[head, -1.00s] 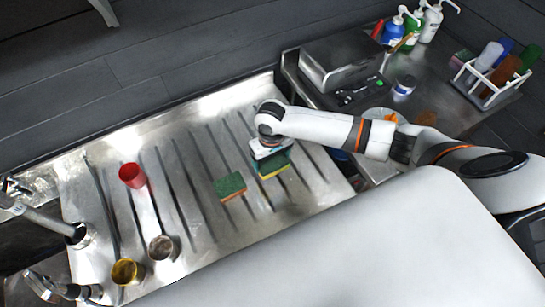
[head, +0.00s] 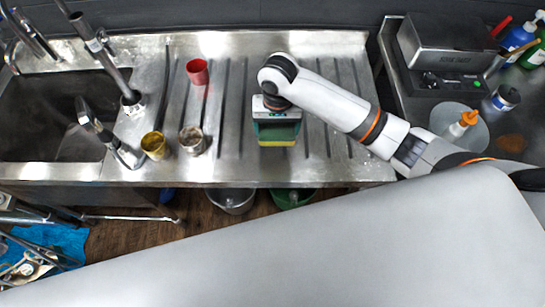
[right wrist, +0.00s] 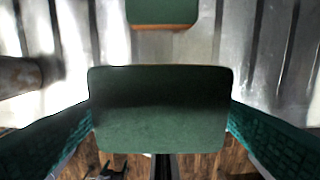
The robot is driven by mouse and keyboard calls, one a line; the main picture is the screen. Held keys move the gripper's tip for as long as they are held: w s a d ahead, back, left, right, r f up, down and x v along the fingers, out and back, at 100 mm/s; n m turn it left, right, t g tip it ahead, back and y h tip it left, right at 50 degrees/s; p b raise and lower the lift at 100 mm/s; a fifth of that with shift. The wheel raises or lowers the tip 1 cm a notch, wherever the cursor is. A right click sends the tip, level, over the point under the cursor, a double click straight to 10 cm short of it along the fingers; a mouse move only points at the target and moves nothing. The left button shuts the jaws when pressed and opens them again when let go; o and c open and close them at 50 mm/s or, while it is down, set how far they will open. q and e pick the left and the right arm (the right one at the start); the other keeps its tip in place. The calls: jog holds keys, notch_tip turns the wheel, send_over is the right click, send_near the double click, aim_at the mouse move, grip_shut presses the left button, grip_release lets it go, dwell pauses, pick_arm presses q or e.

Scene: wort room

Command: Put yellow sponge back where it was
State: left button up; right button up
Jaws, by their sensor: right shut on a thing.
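The yellow sponge with a green top (head: 277,143) is between the fingers of my right gripper (head: 276,128), over the ribbed metal drainboard (head: 337,150). In the right wrist view its green face (right wrist: 160,110) fills the middle, with the teal fingers of my right gripper (right wrist: 160,125) on both sides. I cannot tell whether the sponge touches the board. A second sponge, green with an orange side (right wrist: 162,14), lies beyond it in the right wrist view. My right gripper hides it in the head view. My left gripper is not in view.
A red cup (head: 197,72), a brass cup (head: 154,146) and a metal cup (head: 191,141) stand left on the drainboard. The sink (head: 50,120) and taps are farther left. A side counter with a grey box (head: 447,48) and bottles is right. Drainboard right of the gripper is clear.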

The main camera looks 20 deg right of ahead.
aim_at(277, 128)
jog(key=f, duration=0.5)
jog(key=shift+w+p, duration=0.35)
jog(key=shift+w, duration=0.05)
jog(key=shift+f, duration=0.25)
jog(key=f, duration=0.3)
jog(key=shift+s, duration=0.2)
jog(key=shift+f, duration=0.45)
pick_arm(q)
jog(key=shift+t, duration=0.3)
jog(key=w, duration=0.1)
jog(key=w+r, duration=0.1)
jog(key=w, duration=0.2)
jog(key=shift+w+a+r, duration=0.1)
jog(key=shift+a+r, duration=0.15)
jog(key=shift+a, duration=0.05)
pick_arm(e)
jog(key=o, duration=0.7)
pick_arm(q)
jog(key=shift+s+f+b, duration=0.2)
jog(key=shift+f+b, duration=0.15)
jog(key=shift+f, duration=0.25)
pick_arm(e)
notch_tip(277, 128, up, 12)
jog(key=shift+r, duration=0.2)
